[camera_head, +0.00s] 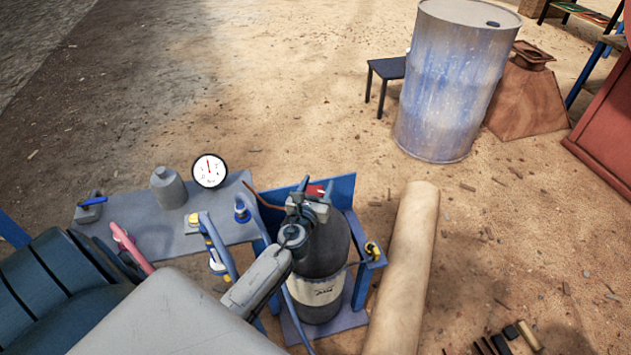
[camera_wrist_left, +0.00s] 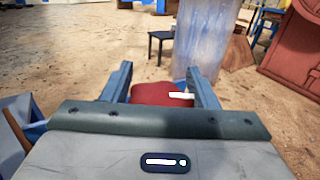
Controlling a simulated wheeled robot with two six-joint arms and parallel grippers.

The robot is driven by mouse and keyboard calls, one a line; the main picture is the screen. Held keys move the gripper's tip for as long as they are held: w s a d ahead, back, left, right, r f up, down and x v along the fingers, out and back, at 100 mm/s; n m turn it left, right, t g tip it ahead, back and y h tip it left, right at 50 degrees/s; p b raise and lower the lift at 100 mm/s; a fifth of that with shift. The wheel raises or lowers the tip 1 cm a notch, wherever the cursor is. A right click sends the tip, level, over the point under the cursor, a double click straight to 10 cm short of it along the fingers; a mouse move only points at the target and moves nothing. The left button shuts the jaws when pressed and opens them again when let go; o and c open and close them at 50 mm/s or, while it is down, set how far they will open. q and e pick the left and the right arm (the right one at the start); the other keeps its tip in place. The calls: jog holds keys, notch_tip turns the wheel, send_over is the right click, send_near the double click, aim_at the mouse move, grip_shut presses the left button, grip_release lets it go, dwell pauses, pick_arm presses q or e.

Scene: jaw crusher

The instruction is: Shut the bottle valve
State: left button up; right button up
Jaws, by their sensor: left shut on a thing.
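The dark gas bottle (camera_head: 325,248) stands upright in a blue stand, with a pale label band low on its side. Its red valve handwheel (camera_head: 316,190) is at the top, mostly hidden behind my gripper. My left gripper (camera_head: 308,205) comes in from the lower left and is shut on the handwheel. In the left wrist view the red handwheel (camera_wrist_left: 158,94), with a white mark on it, sits between the two blue-grey fingers. My right gripper is in neither view.
A grey bench (camera_head: 215,205) left of the bottle carries a round gauge (camera_head: 209,170) and a grey canister (camera_head: 168,188). A thick tan pipe (camera_head: 407,265) lies right of the stand. A blue drum (camera_head: 452,85) and black stool (camera_head: 387,68) stand behind on sand.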

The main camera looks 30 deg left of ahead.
pick_arm(q)
jog(key=shift+r+m+h, duration=0.15)
jog(key=shift+m+h, duration=0.35)
jog(key=shift+h, duration=0.4)
jog(key=shift+m+t+h, duration=0.3)
jog(key=shift+m+h, duration=0.2)
jog(key=shift+h, duration=0.1)
jog(key=m+h+b, duration=0.1)
jog(key=h, duration=0.1)
jog(key=m+h+b, duration=0.1)
jog(key=m+h, duration=0.1)
jog(key=d+m+h+b, duration=0.1)
jog(key=h, duration=0.2)
jog(key=shift+b, duration=0.4)
jog(key=shift+m+h, duration=0.4)
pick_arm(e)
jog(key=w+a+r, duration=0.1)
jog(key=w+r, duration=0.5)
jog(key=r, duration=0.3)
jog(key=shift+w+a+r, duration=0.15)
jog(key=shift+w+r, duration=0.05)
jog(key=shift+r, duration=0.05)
pick_arm(q)
jog(key=o, duration=1)
jog(key=shift+c, duration=0.2)
jog(key=shift+f, duration=0.2)
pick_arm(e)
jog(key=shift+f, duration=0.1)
